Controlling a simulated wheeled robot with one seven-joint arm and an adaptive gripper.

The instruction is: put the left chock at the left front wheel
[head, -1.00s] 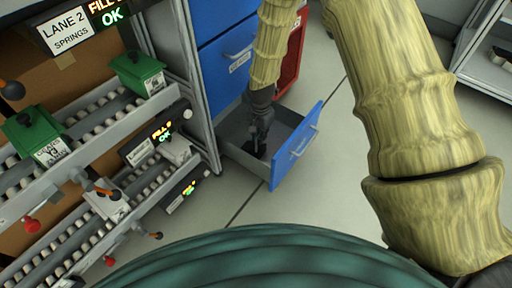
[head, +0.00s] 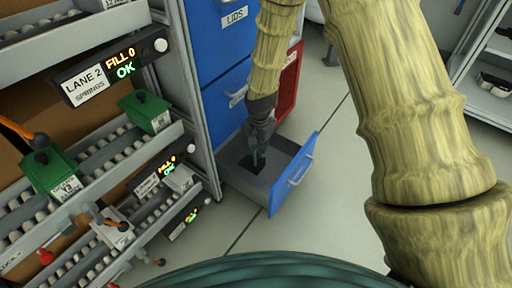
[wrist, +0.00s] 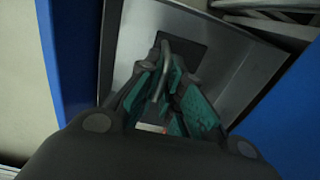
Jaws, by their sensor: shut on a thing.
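A dark block (head: 246,164) sits low in an open blue-fronted drawer (head: 293,176). In the wrist view the dark block (wrist: 198,52) has a grey bent handle (wrist: 161,72); I take it for the chock, but cannot tell whether it is the left one. My gripper (head: 257,157) points down into the drawer. In the wrist view my gripper's green-padded fingers (wrist: 168,80) are closed around the handle. Part of the block is hidden behind the fingers. No wheel is in view.
A blue cabinet (head: 222,60) stands behind the drawer, with a red unit (head: 285,92) beside it. On the left is a roller rack (head: 95,165) with green boxes (head: 147,111). A grey shelf (head: 487,95) stands at the far right. The floor (head: 335,215) right of the drawer is clear.

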